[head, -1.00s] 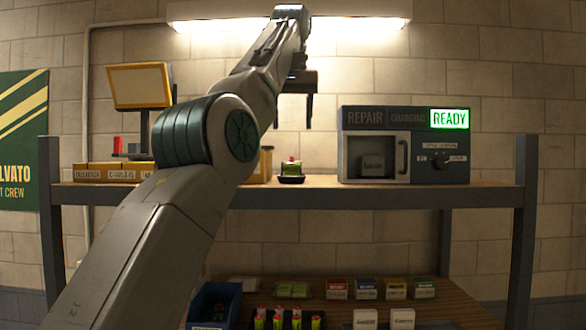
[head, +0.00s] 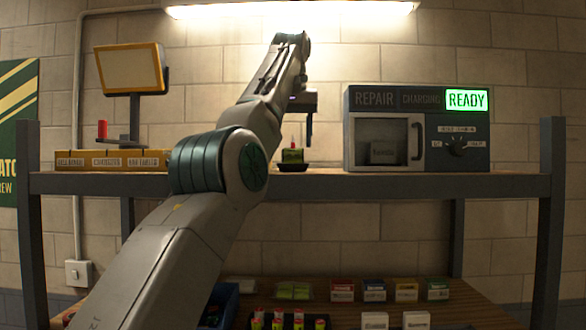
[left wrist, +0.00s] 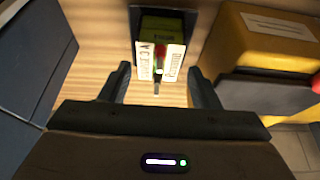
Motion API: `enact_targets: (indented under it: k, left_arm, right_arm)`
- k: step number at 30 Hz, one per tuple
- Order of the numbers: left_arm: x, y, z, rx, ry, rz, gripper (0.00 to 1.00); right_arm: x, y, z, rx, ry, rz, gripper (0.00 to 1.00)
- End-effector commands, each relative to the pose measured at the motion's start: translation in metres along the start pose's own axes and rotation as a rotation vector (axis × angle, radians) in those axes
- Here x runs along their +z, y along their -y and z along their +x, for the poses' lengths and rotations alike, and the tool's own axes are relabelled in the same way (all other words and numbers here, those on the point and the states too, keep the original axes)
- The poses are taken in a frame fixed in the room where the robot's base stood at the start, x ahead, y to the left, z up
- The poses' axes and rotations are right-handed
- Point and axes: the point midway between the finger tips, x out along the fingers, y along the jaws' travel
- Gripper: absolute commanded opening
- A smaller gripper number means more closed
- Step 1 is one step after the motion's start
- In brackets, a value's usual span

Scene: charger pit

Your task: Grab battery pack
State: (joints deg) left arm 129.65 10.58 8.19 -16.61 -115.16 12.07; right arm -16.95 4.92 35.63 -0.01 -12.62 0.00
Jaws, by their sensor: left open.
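A small green battery pack with a red part on top (head: 292,155) sits in a black holder on the upper shelf. In the left wrist view the pack (left wrist: 162,40) shows its green top, white lettered labels and red part, straight ahead of the fingers. My left gripper (head: 307,140) is just above and beside the pack in the head view, pointing down. In the left wrist view the left gripper (left wrist: 158,85) is open, its fingers apart with nothing between them, short of the pack. My right gripper is not in view.
A repair and charging unit (head: 470,154) with a green READY sign stands right on the upper shelf (head: 400,184). Labelled yellow bins (head: 110,160) and a yellow-framed screen (head: 130,70) stand left. Small boxes (head: 373,291) and red-topped packs (head: 298,320) lie below.

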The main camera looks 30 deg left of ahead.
Motion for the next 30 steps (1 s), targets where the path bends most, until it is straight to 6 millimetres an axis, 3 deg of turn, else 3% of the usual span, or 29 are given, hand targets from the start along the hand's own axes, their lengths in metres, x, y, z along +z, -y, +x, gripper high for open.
enact_targets:
  k: [1, 3, 11, 19, 30]
  left_arm:
    - [0.002, -0.001, 0.013, 0.000, 0.000, 0.000, 0.56]
    - [0.002, 0.000, 0.022, 0.000, -0.001, -0.001, 0.56]
    - [0.000, 0.000, 0.024, 0.000, -0.002, 0.000, 0.56]
    - [0.000, 0.000, 0.023, 0.001, -0.003, 0.000, 0.10]
    - [-0.001, -0.001, 0.021, 0.001, -0.003, 0.000, 0.10]
  right_arm:
    - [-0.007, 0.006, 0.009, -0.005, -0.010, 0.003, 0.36]
    - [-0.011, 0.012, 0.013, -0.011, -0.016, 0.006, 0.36]
    - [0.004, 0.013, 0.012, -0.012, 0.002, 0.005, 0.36]
    - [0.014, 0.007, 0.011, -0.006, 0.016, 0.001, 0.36]
    - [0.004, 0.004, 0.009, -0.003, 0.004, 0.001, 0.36]
